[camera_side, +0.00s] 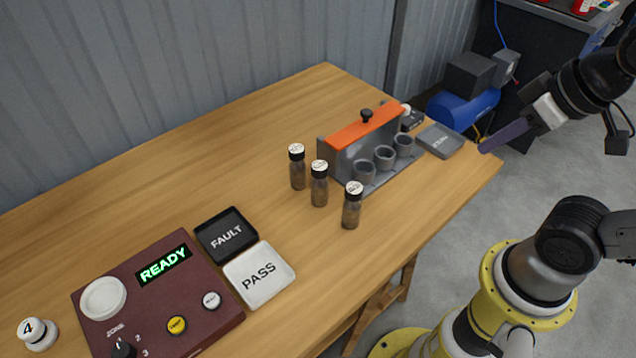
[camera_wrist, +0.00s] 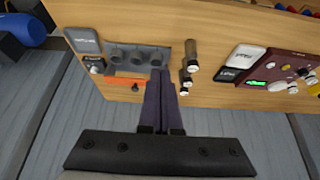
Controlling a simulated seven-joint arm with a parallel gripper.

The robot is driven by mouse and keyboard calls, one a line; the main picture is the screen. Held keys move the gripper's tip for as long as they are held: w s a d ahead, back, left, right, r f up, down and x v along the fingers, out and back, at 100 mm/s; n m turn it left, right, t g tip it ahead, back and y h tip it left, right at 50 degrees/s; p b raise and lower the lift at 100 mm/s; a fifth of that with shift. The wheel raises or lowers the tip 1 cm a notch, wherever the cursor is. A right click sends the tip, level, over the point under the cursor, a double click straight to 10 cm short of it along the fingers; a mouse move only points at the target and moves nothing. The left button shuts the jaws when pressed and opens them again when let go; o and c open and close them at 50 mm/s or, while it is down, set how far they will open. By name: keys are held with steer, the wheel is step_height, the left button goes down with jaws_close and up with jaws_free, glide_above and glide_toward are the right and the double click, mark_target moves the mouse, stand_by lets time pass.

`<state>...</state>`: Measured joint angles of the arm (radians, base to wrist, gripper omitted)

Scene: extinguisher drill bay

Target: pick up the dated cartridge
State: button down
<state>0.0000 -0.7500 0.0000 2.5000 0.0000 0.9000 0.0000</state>
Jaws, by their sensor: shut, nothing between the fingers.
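Three brown cartridges with white labelled caps stand upright in a row on the table: a left one (camera_side: 297,174), a middle one (camera_side: 319,190) and a right one (camera_side: 351,212). Their cap print is too small to read, so I cannot tell which is dated. They also show in the wrist view, the largest of them (camera_wrist: 192,57) near the grey rack. My gripper (camera_side: 484,150) is shut and empty, with purple fingers, out past the table's right edge in the side view. In the wrist view my fingers (camera_wrist: 160,75) overlap the rack; the cartridges appear just right of them.
A grey rack (camera_side: 337,170) with an orange top and three cups (camera_side: 384,157) stands beside the cartridges. A grey pad (camera_side: 440,141) lies behind it. FAULT (camera_side: 226,236) and PASS (camera_side: 259,275) trays and a maroon READY panel (camera_side: 200,275) sit at the left.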

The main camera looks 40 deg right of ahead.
steer(key=c, duration=1.5)
jaws_free()
steer(key=shift+c, duration=0.2)
steer(key=o, duration=1.2)
